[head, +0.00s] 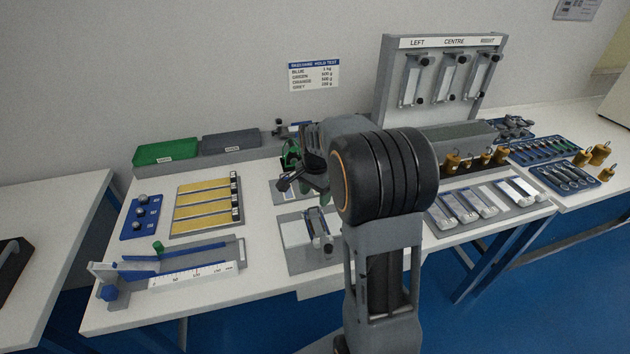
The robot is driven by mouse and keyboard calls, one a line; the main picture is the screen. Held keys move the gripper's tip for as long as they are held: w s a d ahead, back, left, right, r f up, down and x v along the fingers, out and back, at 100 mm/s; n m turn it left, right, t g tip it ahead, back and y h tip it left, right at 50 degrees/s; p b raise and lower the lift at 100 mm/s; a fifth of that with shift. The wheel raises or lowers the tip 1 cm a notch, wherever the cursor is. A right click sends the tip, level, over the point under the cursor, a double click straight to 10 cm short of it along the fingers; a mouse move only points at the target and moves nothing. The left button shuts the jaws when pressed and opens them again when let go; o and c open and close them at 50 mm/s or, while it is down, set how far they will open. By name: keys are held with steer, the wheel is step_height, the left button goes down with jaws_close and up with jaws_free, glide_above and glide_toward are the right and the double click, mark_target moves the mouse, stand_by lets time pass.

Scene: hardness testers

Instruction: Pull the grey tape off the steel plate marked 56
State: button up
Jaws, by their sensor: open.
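My gripper (291,184) is open, seen from behind and partly covered by my own wrist. It hangs over the middle of the bench, above a small grey board. Pale steel-coloured plates lie in a row on a grey board (494,216) to the right of my arm. Another pale plate (296,232) lies on a board below my gripper, beside a small upright metal piece (318,223). I cannot read a 56 on any plate, and I cannot tell which strip is grey tape. My arm hides part of the bench between these boards.
A rack marked LEFT, CENTRE and RIGHT (442,42) stands at the back. Brass weights (452,163) stand before it. Green (166,151) and grey (231,141) trays, yellow strips (203,211) and a scale fixture (193,276) are left.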

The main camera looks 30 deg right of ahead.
mark_target(317, 221)
steer(key=shift+f, duration=2.85)
steer(key=shift+c, duration=0.4)
jaws_close()
